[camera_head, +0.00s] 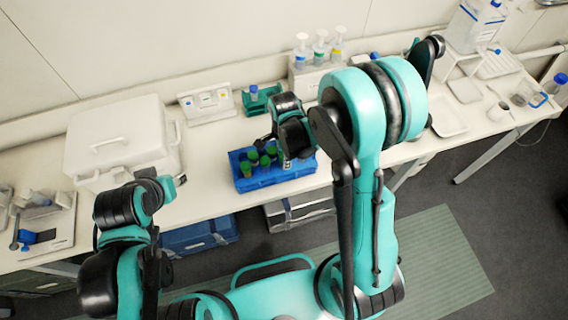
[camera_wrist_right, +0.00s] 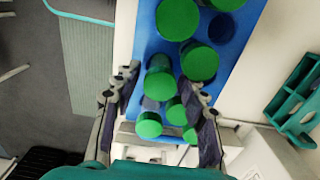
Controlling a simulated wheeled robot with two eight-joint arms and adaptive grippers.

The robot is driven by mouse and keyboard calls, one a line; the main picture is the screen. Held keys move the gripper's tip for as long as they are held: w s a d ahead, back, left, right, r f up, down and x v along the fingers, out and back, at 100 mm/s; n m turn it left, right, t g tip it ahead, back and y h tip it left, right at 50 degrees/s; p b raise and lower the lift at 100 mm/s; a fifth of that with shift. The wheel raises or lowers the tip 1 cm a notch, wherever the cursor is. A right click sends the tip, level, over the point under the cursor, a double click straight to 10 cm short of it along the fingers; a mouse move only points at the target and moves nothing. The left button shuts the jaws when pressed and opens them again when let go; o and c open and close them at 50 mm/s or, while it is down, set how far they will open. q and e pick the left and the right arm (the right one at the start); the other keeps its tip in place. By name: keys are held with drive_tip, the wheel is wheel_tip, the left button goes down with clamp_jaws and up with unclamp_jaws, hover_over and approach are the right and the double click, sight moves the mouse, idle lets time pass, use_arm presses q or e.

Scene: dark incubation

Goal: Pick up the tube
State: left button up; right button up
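A blue rack (camera_head: 272,178) on the bench holds several green-capped tubes (camera_head: 246,167). In the right wrist view the blue rack (camera_wrist_right: 150,40) fills the top middle, with green caps (camera_wrist_right: 158,85) of different apparent sizes. My right gripper (camera_wrist_right: 160,84) is open, with its two fingers apart on either side of some caps. No finger clearly touches a cap. In the head view my right gripper (camera_head: 287,160) is over the right part of the rack, and my arm hides some of the tubes. My left gripper (camera_head: 166,186) is at the left, away from the rack; its finger opening is unclear.
A white lidded box (camera_head: 118,142) stands left of the rack. Behind the rack are a small white device (camera_head: 207,104), a teal holder (camera_head: 262,100) and bottles (camera_head: 320,48). A white tray (camera_head: 447,116) lies to the right. Bare bench shows between the box and rack.

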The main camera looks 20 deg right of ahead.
clamp_jaws()
drive_tip(key=shift+r, duration=0.1)
